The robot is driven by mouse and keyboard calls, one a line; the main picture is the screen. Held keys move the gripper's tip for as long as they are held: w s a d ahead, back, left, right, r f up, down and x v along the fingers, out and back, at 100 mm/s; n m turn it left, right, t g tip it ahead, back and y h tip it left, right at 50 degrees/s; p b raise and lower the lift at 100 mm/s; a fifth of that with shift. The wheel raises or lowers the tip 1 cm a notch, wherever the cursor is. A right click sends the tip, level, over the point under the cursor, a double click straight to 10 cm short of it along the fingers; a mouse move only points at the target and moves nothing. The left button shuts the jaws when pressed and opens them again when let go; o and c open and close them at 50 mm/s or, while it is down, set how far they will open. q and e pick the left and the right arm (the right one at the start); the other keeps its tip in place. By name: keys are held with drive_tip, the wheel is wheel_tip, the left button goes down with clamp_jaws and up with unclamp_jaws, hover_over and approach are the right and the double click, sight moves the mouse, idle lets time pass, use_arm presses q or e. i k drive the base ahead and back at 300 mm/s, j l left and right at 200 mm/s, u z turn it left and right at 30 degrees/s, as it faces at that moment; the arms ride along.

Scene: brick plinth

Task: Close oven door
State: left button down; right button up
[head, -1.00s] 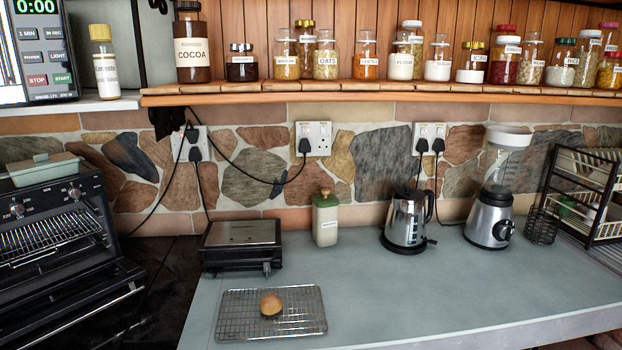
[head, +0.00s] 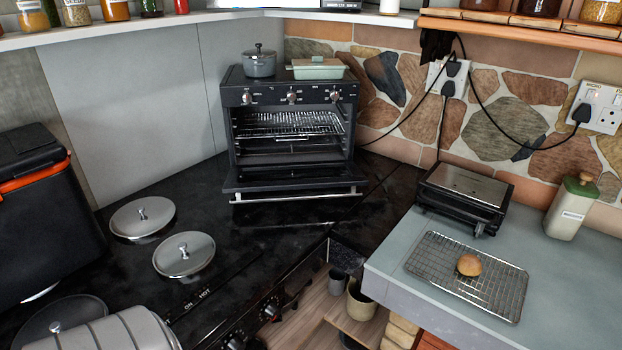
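The small black countertop oven (head: 290,97) stands at the back of the dark hob surface in the head view. Its door (head: 292,184) is folded down open towards me, with a silver handle bar (head: 297,196) along its front edge. A wire rack (head: 290,124) shows inside the oven, and I see no food on it. A bread roll (head: 469,264) lies on a wire cooling rack (head: 500,293) on the counter at the right. Neither of my grippers is in view.
A grey pot (head: 259,64) and a green lidded dish (head: 318,69) stand on the oven. Round metal lids (head: 184,255) lie on the hob (head: 235,225) in front left. A black bin-like box (head: 45,220) stands at far left. A sandwich press (head: 466,194) stands right of the oven.

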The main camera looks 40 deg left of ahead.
sight(356, 178)
drive_tip(key=i+l+u, duration=0.1)
drive_tip(key=u, duration=0.35)
drive_tip(key=l+u, duration=0.25)
drive_tip(key=u, duration=0.2)
